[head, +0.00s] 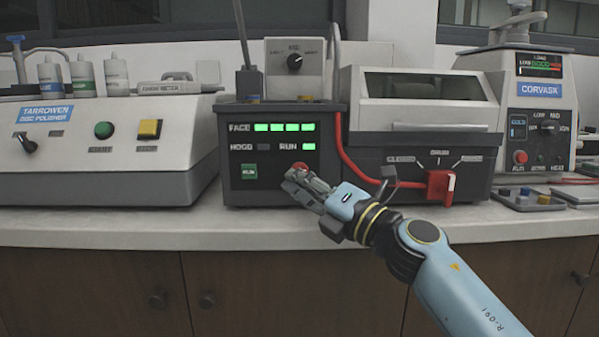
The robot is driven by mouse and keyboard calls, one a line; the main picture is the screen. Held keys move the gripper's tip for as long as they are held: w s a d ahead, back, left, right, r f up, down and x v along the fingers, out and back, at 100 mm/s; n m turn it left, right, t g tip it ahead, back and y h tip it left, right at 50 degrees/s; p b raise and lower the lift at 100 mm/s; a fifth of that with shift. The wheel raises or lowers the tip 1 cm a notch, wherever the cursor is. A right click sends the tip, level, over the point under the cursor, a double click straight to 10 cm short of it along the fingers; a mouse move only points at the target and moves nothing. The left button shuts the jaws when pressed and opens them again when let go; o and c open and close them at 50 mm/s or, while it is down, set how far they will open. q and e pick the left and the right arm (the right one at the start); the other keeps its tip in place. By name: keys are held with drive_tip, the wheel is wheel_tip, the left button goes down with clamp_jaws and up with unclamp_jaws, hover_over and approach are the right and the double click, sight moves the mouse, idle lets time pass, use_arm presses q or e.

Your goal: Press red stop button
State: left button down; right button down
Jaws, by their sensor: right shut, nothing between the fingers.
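The mounting press control box (270,120) is black, with lit green bars on its front and a lit RUN lamp. A green button (249,171) sits at the lower left of its panel. A red button (301,167) sits at the lower right, mostly hidden behind my right gripper. My right gripper (297,181) is shut and empty, with its fingertips right at the red button's lower edge. I cannot tell whether they touch it. My left gripper is not in view.
A red rotary switch (440,186) and red cable (350,160) are right of my gripper. A polisher (100,185) with green and yellow buttons stands left. A Corvask unit (538,120) with another red button stands right. The bench front edge (150,236) is clear.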

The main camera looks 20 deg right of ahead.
drive_tip(key=shift+w, duration=0.15)
idle(0.4)
drive_tip(key=shift+s+a+p, duration=0.2)
drive_tip(key=shift+s+p, duration=0.15)
drive_tip(key=shift+s, duration=0.45)
drive_tip(key=shift+s+a, duration=0.1)
drive_tip(key=shift+s, duration=0.35)
drive_tip(key=s, duration=0.2)
drive_tip(key=s+a+p, duration=0.1)
drive_tip(key=s, duration=0.1)
drive_tip(key=shift+p, duration=0.3)
